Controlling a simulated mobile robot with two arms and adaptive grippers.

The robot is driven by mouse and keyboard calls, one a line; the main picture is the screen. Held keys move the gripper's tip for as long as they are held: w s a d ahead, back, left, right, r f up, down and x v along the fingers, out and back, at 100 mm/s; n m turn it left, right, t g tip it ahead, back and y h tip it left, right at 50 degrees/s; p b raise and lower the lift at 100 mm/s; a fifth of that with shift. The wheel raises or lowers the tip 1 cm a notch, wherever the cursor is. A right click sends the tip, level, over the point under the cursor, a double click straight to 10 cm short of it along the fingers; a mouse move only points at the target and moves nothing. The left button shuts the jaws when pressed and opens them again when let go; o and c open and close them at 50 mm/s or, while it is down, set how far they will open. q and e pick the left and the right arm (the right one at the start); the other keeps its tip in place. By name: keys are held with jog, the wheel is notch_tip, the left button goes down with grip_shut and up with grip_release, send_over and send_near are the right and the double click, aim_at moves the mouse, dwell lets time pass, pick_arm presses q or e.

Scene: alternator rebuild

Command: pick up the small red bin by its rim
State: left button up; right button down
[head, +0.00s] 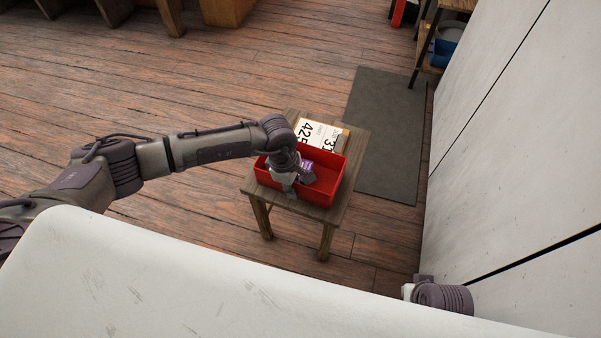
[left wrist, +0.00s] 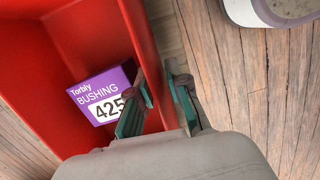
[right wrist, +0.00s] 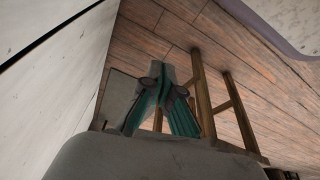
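The small red bin (head: 331,186) sits upright on a small wooden table. In the left wrist view, the open left gripper (left wrist: 160,92) straddles one red wall of the bin (left wrist: 35,75), with one finger inside and the other outside. A strip of wood shows between the wall and the outer finger. A purple and white bushing box (left wrist: 103,96) lies inside the bin.
The wooden table (head: 343,207) carries a white number card (head: 320,134) behind the bin. A dark mat (head: 385,140) lies to its right. A pale panelled wall (head: 520,150) bounds the right side. Shelves (head: 425,50) stand at the back right. Wooden floor is open at left.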

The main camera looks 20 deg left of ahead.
pick_arm(q)
jog(key=shift+c, duration=0.4)
grip_shut()
jog(key=shift+r, duration=0.1)
